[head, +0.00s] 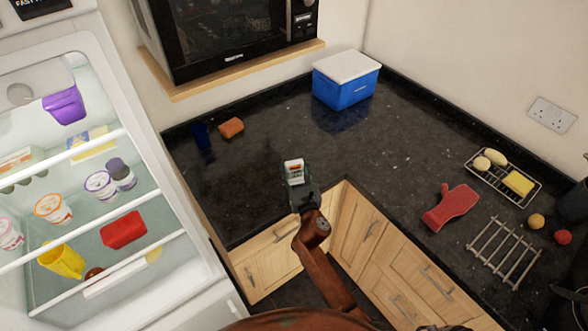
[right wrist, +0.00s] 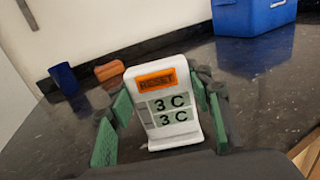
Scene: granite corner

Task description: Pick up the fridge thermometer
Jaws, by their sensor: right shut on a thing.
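The fridge thermometer (head: 294,171) is a small white device with an orange button and a two-line display. In the right wrist view the gripper (right wrist: 162,125) has a finger on each side of the thermometer. I cannot tell how far it is above the counter. My left gripper is not in view.
The fridge (head: 200,297) stands open at left. A blue cooler box (head: 343,88), dark blue cup (head: 202,136) and orange-brown block (head: 231,127) stand farther back. A red mitt (head: 450,205), wire rack (head: 504,252) and dish rack (head: 503,177) lie at right. The middle counter (head: 370,150) is clear.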

